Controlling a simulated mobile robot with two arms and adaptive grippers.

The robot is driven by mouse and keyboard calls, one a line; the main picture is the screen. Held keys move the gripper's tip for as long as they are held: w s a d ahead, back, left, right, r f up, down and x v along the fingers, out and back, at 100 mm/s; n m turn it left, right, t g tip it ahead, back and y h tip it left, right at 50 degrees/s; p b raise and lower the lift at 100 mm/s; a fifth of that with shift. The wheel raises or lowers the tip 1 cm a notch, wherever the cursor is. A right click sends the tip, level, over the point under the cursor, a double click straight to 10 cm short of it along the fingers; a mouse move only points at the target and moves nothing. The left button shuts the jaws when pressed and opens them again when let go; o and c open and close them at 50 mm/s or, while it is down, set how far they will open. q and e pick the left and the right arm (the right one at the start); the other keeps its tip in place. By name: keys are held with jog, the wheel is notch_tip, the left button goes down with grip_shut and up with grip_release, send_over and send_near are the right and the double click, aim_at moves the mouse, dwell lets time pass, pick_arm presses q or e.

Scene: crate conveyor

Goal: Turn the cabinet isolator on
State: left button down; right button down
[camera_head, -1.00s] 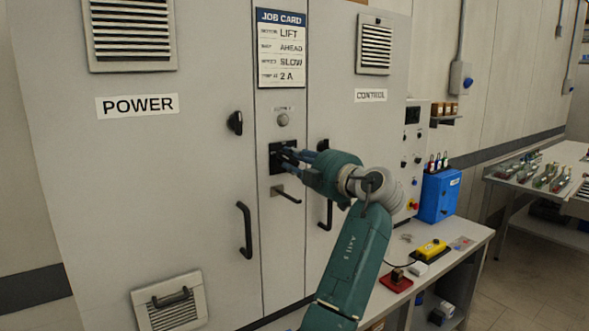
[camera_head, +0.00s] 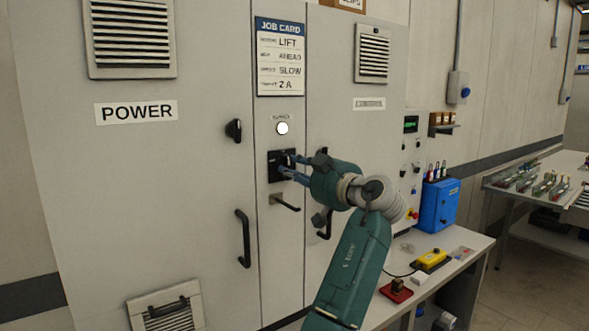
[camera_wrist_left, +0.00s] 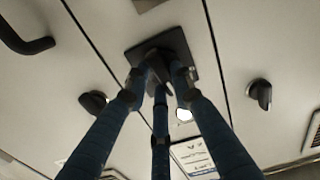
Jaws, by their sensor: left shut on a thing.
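The cabinet isolator is a dark switch on a black square plate (camera_head: 274,172) in the narrow middle panel of the grey cabinet (camera_head: 205,60). My left gripper (camera_head: 289,167) reaches it from the right, its blue fingers shut on the isolator handle. In the left wrist view the three fingers (camera_wrist_left: 160,82) close around the dark handle (camera_wrist_left: 158,62) in front of the black plate (camera_wrist_left: 182,42). The fingers partly hide the handle. A round lamp (camera_head: 282,128) above the isolator glows white. My right gripper is not in view.
A bar handle (camera_head: 286,203) juts out just below the isolator. Door knobs (camera_head: 234,130) and door handles (camera_head: 243,238) flank the panel. The job card (camera_head: 280,60) hangs above. A bench (camera_head: 455,247) with a blue box (camera_head: 439,205) stands at right.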

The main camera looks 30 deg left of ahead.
pick_arm(q)
jog(key=shift+m, duration=0.5)
jog(key=c, duration=1.5)
grip_release()
jog(key=shift+o, duration=0.2)
jog(key=shift+d, duration=0.1)
jog(key=v, duration=1.1)
jog(key=shift+s+d, duration=0.2)
jog(key=shift+d, duration=0.15)
jog(key=shift+f, duration=0.2)
